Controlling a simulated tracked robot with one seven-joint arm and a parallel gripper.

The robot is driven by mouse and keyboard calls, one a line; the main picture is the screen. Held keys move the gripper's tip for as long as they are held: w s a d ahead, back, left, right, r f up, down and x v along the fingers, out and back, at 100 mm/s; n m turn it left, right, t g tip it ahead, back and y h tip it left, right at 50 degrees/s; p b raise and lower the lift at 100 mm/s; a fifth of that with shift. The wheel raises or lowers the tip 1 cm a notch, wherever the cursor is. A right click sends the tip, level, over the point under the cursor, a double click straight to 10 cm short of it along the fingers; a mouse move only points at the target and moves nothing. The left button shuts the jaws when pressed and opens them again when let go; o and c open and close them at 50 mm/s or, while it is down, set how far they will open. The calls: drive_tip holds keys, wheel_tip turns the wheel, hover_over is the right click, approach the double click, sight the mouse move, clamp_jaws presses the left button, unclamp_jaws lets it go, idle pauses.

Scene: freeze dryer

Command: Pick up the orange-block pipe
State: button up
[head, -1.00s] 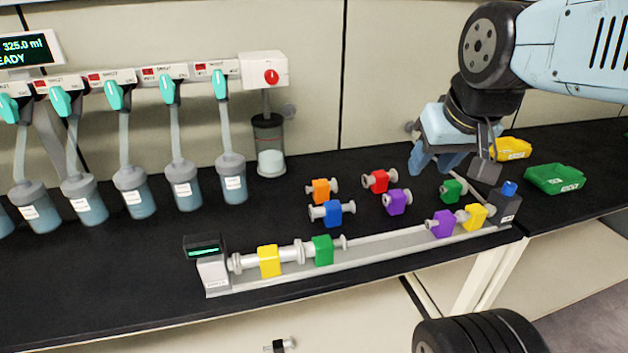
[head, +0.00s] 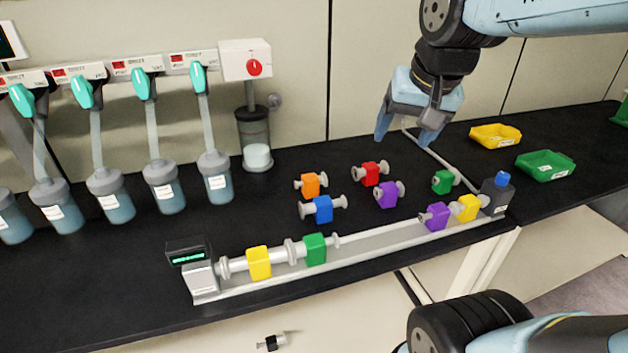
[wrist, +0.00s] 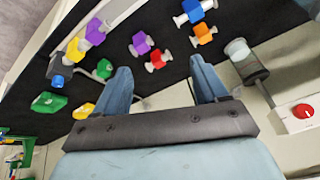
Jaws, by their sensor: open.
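The orange-block pipe (head: 310,185) lies on the black bench in the head view, behind the blue-block pipe (head: 323,208) and left of the red-block pipe (head: 370,173). It is a short grey pipe with flanged ends and an orange block around its middle. In the wrist view the orange-block pipe (wrist: 203,33) shows at the upper right, beyond the right finger. My gripper (head: 404,138) is open and empty, above the bench, up and to the right of the orange-block pipe and apart from it. Its two fingers also show in the wrist view (wrist: 162,78).
A purple-block pipe (head: 387,195) and a green-block pipe (head: 442,182) lie nearby. A grey rail (head: 375,247) with several blocks runs along the front edge. Flasks on a manifold stand left, beside a glass trap (head: 255,140). Yellow (head: 496,136) and green (head: 545,165) bins sit right.

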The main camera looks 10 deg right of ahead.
drive_tip(key=w+a+f+m+g, duration=0.1)
drive_tip(key=w+a+f+m, duration=0.15)
drive_tip(key=w, duration=0.35)
drive_tip(key=w+a+f+m+g, duration=0.1)
drive_tip(key=w+a+m+g, duration=0.1)
drive_tip(key=w+m, duration=0.35)
drive_tip(key=m+g, duration=0.2)
drive_tip(key=m, duration=0.3)
approach(311, 176)
drive_tip(key=shift+h, duration=0.3)
drive_tip(key=f, duration=0.7)
drive_tip(key=shift+s+a, duration=0.2)
drive_tip(key=shift+s, duration=0.05)
drive_tip(key=shift+w+f, duration=0.15)
drive_tip(key=shift+f, duration=2.35)
drive_tip(key=shift+c, duration=0.3)
drive_tip(key=c, duration=1.1)
drive_tip(key=shift+r, duration=0.15)
drive_tip(key=shift+c, duration=0.2)
